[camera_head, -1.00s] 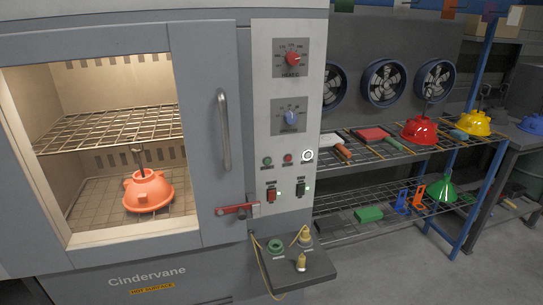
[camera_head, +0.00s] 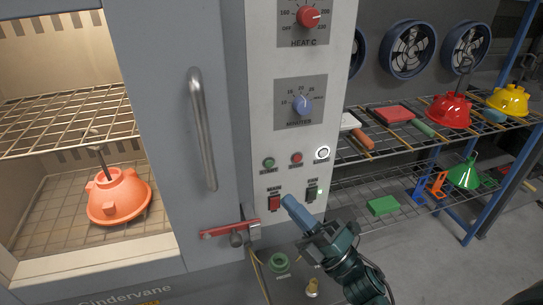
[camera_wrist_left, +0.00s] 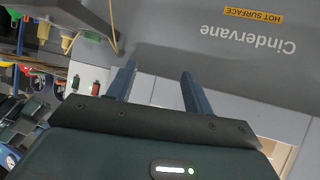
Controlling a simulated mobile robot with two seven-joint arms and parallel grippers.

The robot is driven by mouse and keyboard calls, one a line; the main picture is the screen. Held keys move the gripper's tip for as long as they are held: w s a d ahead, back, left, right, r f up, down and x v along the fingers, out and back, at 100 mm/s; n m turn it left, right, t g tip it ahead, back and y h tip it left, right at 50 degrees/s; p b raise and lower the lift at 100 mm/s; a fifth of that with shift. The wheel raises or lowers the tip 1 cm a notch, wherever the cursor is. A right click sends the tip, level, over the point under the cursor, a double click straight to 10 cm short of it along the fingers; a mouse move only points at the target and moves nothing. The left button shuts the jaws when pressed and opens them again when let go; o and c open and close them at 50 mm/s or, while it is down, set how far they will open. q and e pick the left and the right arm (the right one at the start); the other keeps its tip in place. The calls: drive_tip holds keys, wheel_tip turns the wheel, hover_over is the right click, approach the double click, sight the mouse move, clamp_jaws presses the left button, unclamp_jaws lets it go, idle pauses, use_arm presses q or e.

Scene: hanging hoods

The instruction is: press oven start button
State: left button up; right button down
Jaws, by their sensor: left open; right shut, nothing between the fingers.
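The oven's control panel (camera_head: 292,120) faces me in the head view. My left gripper (camera_wrist_left: 155,82) is open and empty in the left wrist view, pointing at the oven's lower front.
A red latch (camera_head: 230,230) and door handle (camera_head: 203,130) stick out at left. A rack (camera_head: 380,150) with hoods stands at right.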

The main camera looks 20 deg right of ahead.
drive_tip(key=b, duration=0.2)
approach(269, 164)
drive_tip(key=shift+w+a+r, duration=1.3)
drive_tip(key=shift+a+r, duration=0.6)
drive_tip(key=shift+r, duration=0.25)
use_arm(q)
drive_tip(key=shift+f, duration=0.55)
drive_tip(key=shift+d, duration=0.15)
drive_tip(key=shift+s, duration=0.1)
drive_tip(key=shift+f, duration=0.2)
use_arm(e)
drive_tip(key=shift+w, duration=0.15)
use_arm(q)
drive_tip(key=shift+f+b, duration=0.15)
drive_tip(key=shift+b, duration=0.25)
use_arm(e)
drive_tip(key=shift+w, duration=0.3)
